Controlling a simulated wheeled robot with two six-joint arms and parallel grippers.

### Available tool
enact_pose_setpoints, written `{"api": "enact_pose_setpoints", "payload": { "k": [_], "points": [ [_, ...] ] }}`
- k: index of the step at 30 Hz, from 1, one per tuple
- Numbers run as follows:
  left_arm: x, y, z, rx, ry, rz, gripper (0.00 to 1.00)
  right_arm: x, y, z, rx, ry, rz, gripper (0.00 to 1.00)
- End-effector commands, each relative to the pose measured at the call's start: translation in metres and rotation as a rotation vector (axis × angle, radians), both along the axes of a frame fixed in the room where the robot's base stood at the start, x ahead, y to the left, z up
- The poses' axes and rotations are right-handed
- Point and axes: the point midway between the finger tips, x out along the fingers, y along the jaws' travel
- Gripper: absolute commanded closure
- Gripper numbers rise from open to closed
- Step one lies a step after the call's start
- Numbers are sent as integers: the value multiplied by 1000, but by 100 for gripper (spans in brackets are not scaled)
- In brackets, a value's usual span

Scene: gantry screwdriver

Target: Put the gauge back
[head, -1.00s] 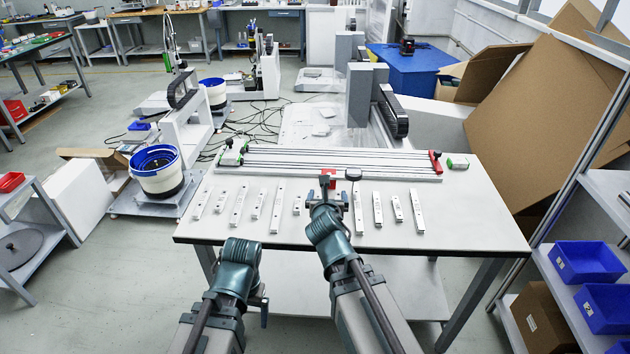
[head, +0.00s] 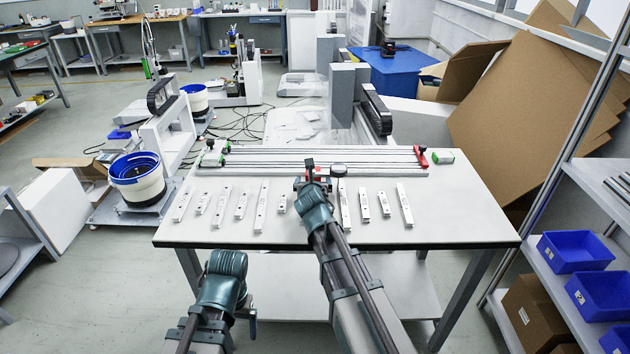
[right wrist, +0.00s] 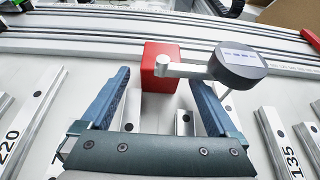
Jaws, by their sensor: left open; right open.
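The gauge (right wrist: 238,65) has a dark round body with a small display and a pale rod reaching left across a red block (right wrist: 160,68). In the head view, the gauge (head: 338,169) is near the middle of the table, in front of the rails. My right gripper (right wrist: 160,88) is open, its two blue-grey fingers apart, with the red block just beyond and between the tips. The gauge body is beyond the right finger; I cannot tell whether they touch. My left gripper (head: 247,313) hangs low in front of the table edge, away from the gauge; its jaws are small in view.
Several numbered metal bars (head: 262,206) lie in a row on the white table (head: 440,226), on both sides of my right gripper. Long rails (head: 290,158) run behind them, with a red end piece (head: 420,156) at right. The table's front right is clear.

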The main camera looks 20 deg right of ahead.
Motion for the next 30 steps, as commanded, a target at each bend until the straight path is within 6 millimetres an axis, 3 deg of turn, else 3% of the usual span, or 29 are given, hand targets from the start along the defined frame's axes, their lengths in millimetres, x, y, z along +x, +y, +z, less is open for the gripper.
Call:
{"api": "enact_pose_setpoints", "payload": {
  "k": [1, 4, 11, 27, 30],
  "points": [
    [0, 0, -6, 0, 0, 0, 10, 11, -2, -6, 1, 0, -1, 5],
    [0, 0, -10, 0, 0, 0, 10, 21, -6, -10, -1, 0, -1, 5],
    [0, 0, -9, 0, 0, 0, 10, 21, -6, -9, -1, 0, -1, 5],
    [0, 0, -9, 0, 0, 0, 10, 20, -6, -9, 0, 0, 0, 100],
    [0, 0, -9, 0, 0, 0, 10, 20, -6, -9, 0, 0, 0, 100]
  ]
}}
